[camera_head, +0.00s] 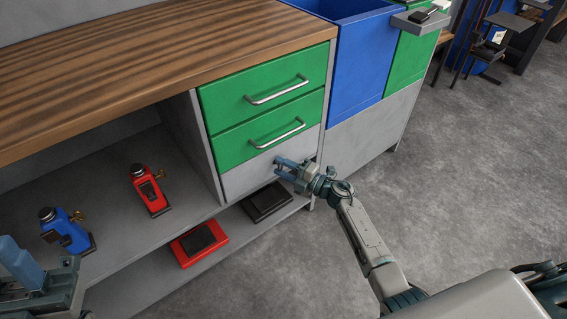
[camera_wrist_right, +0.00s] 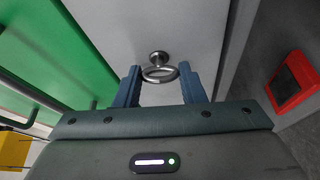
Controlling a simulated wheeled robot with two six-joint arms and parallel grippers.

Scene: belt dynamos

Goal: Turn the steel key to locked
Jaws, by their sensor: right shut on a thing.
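The steel key (camera_wrist_right: 160,73) has a ring-shaped bow and sits in a round lock (camera_wrist_right: 158,57) on the grey front panel (camera_head: 248,177) below two green drawers. My right gripper (camera_head: 284,169) is at that panel, near its right edge. In the right wrist view my right gripper (camera_wrist_right: 160,77) has its blue fingers on both sides of the ring, shut on it. The head view does not show the key clearly behind the fingers. My left gripper (camera_head: 28,275) is at the lower left, partly cut off, away from the key; its jaw opening is unclear.
A red device (camera_head: 149,191) and a blue device (camera_head: 67,231) stand on the grey shelf at left. A red box (camera_head: 198,243) and a black box (camera_head: 267,202) lie on the lower shelf. A wooden worktop (camera_head: 150,65) is above. The floor at right (camera_head: 470,180) is clear.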

